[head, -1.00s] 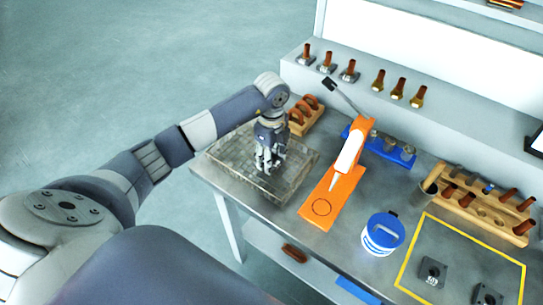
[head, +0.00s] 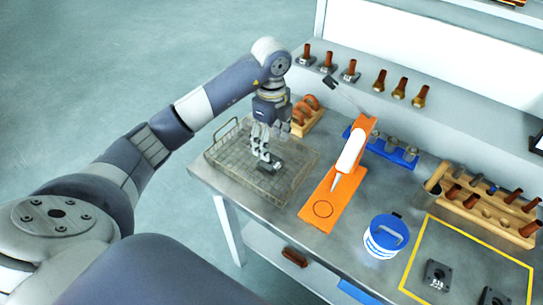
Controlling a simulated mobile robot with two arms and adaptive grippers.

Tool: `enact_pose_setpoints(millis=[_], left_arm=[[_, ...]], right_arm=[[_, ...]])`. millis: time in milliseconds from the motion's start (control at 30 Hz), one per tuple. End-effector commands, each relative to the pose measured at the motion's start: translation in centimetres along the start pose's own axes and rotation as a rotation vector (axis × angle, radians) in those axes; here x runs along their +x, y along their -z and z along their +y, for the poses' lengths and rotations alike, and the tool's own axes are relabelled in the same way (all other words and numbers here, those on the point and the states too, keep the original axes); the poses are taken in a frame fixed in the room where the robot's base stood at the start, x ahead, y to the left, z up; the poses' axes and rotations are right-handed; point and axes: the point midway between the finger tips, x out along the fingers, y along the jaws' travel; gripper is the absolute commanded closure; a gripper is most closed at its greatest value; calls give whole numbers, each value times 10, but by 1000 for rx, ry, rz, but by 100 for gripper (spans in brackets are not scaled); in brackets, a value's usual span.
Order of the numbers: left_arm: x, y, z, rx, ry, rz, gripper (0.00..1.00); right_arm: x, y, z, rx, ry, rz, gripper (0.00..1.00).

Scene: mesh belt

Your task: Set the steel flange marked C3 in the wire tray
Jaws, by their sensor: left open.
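The wire tray (head: 222,158) is a mesh basket with raised handles at the left end of the steel bench. A dark steel flange (head: 272,165) lies on its mesh floor, partly hidden by the fingers; I cannot read its marking. My left gripper (head: 264,153) is open, pointing down just above this flange inside the tray's outline. Whether the fingertips still touch it I cannot tell. Two more dark flanges, a labelled one (head: 437,275) and another (head: 494,298), lie inside the yellow outline at the front right. My right gripper is not in view.
A wooden ring holder (head: 305,120) is close behind the tray. A blue rack (head: 394,150) and a wooden peg rack (head: 490,212) stand farther right.

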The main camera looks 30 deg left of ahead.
Motion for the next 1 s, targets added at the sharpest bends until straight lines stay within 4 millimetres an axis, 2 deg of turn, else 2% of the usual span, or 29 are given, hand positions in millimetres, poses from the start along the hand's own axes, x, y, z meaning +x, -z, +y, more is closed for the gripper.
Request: enact_pose_setpoints(millis=[133, 300, 1000], left_arm=[[-29, 0, -1, 1, 3, -2, 34], [-44, 0, 0, 0, 1, -2, 34], [-47, 0, 0, 0, -2, 0, 34]], right_arm=[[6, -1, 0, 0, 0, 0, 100], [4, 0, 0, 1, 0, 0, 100], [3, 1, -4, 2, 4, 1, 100]])
